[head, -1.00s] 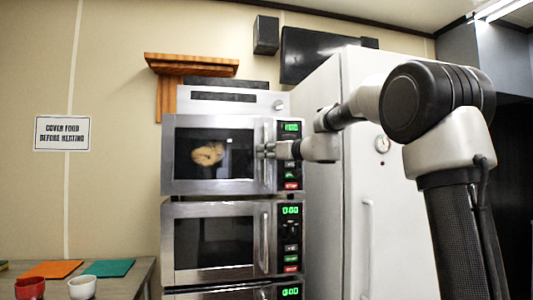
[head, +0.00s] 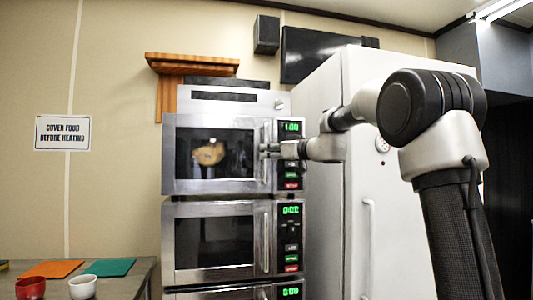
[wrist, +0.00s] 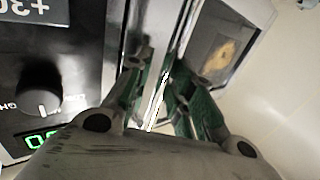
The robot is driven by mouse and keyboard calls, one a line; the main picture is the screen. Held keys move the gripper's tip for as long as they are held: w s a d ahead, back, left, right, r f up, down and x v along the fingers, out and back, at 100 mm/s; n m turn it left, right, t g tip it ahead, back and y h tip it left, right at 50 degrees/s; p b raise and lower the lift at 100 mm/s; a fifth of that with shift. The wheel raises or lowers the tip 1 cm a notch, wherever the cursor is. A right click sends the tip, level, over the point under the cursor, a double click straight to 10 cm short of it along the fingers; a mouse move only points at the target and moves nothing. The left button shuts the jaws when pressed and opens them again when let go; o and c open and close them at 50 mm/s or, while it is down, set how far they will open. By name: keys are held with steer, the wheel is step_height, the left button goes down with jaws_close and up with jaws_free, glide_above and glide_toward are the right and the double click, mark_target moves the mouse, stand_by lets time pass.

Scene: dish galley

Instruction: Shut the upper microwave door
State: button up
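The upper microwave (head: 232,188) is the top one in the stack. Its silver door (head: 167,155) has a dark window with a yellowish food item (head: 208,153) showing through. In the head view the door looks nearly flush; the wrist view shows it at an angle to the control panel, so a small gap is possible. My gripper (head: 268,150) is at the door's vertical handle (head: 266,132). In the wrist view my gripper's fingers (wrist: 162,75) lie on both sides of the handle bar (wrist: 157,105), close against it, and appear shut on it.
A second microwave (head: 220,278) is directly below, with part of another under it. A white fridge (head: 325,220) stands close on the right. A wooden shelf (head: 190,58) is above left. A table (head: 125,285) at lower left holds a red cup (head: 30,288) and a white cup (head: 82,287).

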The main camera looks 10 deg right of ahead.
steer(key=v, duration=1)
steer(key=shift+s, duration=0.25)
steer(key=shift+d+r, duration=0.1)
steer(key=shift+r, duration=0.05)
